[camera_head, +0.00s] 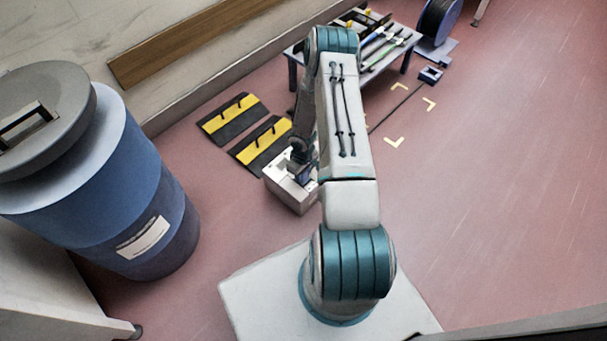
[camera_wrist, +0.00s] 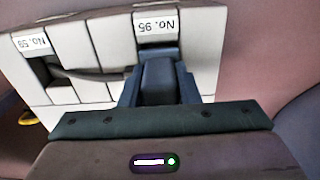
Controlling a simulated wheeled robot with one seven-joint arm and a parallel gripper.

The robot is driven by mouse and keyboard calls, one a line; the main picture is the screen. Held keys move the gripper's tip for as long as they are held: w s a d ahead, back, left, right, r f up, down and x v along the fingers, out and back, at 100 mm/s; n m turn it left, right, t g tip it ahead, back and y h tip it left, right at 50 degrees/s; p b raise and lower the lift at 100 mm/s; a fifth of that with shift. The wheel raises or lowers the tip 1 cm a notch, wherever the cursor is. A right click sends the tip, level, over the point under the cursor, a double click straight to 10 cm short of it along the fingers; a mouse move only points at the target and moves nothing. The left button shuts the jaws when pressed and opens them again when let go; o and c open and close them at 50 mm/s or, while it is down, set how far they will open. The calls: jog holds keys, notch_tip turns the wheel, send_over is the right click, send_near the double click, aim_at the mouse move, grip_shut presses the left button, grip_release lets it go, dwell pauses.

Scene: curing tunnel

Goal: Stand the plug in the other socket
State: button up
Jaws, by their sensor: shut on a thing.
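A pale box with panel seams (camera_wrist: 85,58) has two labelled places in the wrist view. The left one, labelled No. 59, shows an empty dark socket (camera_wrist: 45,70). At the right one, labelled No. 95 (camera_wrist: 157,24), my gripper (camera_wrist: 158,78) is shut on the dark plug (camera_wrist: 158,82), with one finger on each side. I cannot tell whether the plug's lower end is inside that socket, as the plug and gripper hide it. In the head view the pale box (camera_head: 286,194) stands on the floor beneath my gripper (camera_head: 301,168), and my arm hides part of it.
A blue drum (camera_head: 125,215) with a grey lid stands at left. Two black-and-yellow ramps (camera_head: 232,118) lie behind the box. A low table (camera_head: 385,50) with tools and a cable reel (camera_head: 437,18) stand at the back. Open floor lies at right.

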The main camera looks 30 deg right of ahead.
jog(key=shift+f, duration=0.1)
jog(key=o, duration=1.1)
